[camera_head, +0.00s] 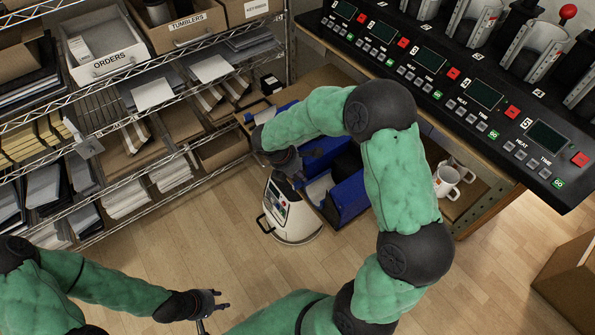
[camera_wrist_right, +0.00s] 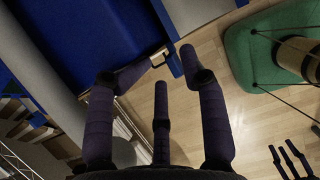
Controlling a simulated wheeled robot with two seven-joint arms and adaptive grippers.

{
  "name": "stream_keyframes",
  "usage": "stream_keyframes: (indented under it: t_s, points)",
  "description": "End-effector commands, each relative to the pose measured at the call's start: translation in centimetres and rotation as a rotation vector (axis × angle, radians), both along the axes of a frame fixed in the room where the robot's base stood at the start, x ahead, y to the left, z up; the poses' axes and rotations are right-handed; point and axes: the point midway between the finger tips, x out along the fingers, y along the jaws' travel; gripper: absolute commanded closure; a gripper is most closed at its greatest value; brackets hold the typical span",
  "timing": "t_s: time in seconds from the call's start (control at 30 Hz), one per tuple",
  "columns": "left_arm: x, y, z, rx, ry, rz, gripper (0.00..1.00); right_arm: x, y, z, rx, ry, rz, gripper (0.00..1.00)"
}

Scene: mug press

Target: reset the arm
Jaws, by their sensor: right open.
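My right arm rises from the bottom and folds over to the left. Its gripper (camera_head: 288,165) is above the blue bins, at the near left side. In the right wrist view the right gripper's dark fingers (camera_wrist_right: 160,75) are spread apart with nothing between them, over a blue bin edge and the floor. My left gripper (camera_head: 213,305) is low over the bare floor at the bottom of the head view. Its fingers are spread and empty, and dark fingers show at the lower right of the wrist view (camera_wrist_right: 290,160).
Blue bins (camera_head: 352,198) and a white machine with a small panel (camera_head: 290,218) are close below my right gripper. A wire shelf with boxes (camera_head: 105,60) is left. A mug press row (camera_head: 430,65) and white mugs (camera_head: 447,180) are right. A cardboard box (camera_head: 572,290) stands lower right.

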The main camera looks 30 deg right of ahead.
Motion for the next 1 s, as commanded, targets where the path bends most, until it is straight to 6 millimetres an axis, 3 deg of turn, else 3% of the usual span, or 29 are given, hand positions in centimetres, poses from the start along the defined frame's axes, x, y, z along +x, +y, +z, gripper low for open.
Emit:
stream_keyframes:
  t_s: [0.47, 0.73, 0.9, 1.0]
  points:
    - [0.0, 0.0, 0.0, 0.0, 0.0, 0.0, 0.6, 0.2, -0.3, 0.3, -0.005, -0.006, -0.003, 0.35]
    - [0.0, 0.0, 1.0, 0.0, 0.0, 0.0, 0.6, 0.2, -0.3, 1.3, -0.005, -0.006, -0.003, 0.19]
    - [0.0, 0.0, 2.3, 0.0, 0.0, 0.0, 0.6, 0.2, -0.2, 2.5, -0.004, -0.005, -0.002, 0.0]
    - [0.0, 0.0, 3.0, 0.0, 0.0, 0.0, 0.6, 0.1, -0.1, 3.1, -0.003, -0.003, -0.002, 0.0]
